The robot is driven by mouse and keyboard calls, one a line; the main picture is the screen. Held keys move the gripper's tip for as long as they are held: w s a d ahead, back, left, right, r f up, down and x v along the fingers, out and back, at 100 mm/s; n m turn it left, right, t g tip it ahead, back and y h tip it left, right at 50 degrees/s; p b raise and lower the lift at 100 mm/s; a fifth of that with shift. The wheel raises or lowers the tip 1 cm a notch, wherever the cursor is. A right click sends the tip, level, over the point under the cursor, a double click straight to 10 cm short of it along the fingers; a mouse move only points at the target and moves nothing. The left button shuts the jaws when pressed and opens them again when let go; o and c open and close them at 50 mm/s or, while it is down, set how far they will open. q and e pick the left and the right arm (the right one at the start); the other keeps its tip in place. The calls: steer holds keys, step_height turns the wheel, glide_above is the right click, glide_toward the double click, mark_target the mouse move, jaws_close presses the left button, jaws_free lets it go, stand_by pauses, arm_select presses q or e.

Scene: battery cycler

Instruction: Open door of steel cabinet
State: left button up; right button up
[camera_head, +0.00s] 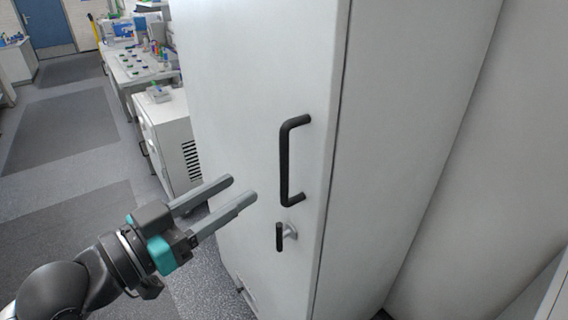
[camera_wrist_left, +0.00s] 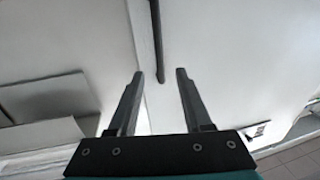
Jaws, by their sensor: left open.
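The steel cabinet (camera_head: 400,150) is tall and light grey, and its door (camera_head: 245,110) is closed. A black bar handle (camera_head: 284,160) stands upright on the door. A small black lever (camera_head: 279,237) with a silver lock sits below it. My left gripper (camera_head: 244,190) is open and empty, just left of the handle's lower end and apart from it. In the left wrist view the fingers (camera_wrist_left: 160,74) point at the door, with the dark bar handle (camera_wrist_left: 157,40) ahead, between the fingertips in the picture. My right gripper is not in view.
A low white cabinet (camera_head: 168,145) with a dark vent stands behind, left of the steel cabinet. A lab bench (camera_head: 135,70) with small items is further back. A blue door (camera_head: 48,22) is at the far left. The grey floor (camera_head: 75,180) on the left is clear.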

mark_target(281, 163)
arm_select(q)
steer(key=p+x, duration=0.1)
steer(key=x, duration=1)
steer(key=shift+w+d, duration=0.1)
steer(key=shift+d, duration=0.05)
jaws_close()
stand_by(1.2)
